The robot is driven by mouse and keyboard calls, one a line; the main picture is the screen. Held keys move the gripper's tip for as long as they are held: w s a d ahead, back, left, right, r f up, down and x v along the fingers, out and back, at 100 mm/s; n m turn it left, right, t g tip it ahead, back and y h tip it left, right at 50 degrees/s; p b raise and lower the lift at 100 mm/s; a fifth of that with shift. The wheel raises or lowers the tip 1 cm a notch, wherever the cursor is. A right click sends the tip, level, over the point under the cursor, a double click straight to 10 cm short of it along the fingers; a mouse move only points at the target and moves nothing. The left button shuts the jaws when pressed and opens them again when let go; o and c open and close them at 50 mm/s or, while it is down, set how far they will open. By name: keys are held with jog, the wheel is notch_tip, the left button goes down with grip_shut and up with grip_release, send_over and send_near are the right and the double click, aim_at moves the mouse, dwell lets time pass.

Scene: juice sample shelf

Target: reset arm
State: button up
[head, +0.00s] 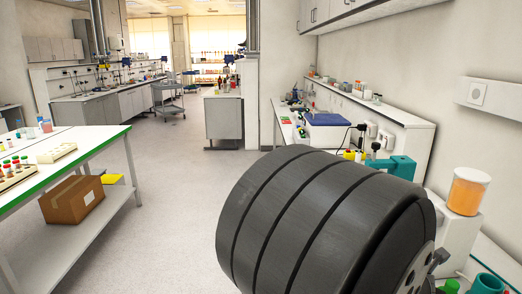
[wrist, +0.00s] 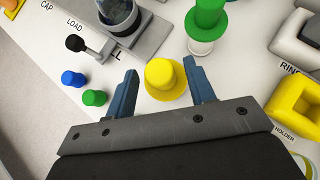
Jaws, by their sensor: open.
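My gripper (wrist: 161,88) shows in the wrist view with its two blue fingers spread wide. It is open. A yellow round-topped piece with a flange (wrist: 164,77) stands on the white surface and appears between the fingers, with gaps on both sides. I cannot tell how far below the fingertips it is. In the head view a large dark ribbed part of my arm fills the lower middle, and the gripper's fingers do not show there.
In the wrist view, a green piece on a white base (wrist: 207,20), blue cap (wrist: 72,78), green cap (wrist: 95,97), black-knobbed lever (wrist: 76,43) and yellow holder (wrist: 296,105) surround the fingers. In the head view, an orange-filled jar (head: 468,191) stands right; open floor (head: 185,180) lies left.

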jog(key=shift+x, duration=1.1)
jog(key=shift+s+r, duration=0.1)
jog(key=shift+r, duration=1.5)
jog(key=shift+w+d+r, duration=0.5)
jog(key=shift+w+d, duration=0.25)
jog(key=shift+d, duration=0.1)
jog(key=shift+o, duration=0.3)
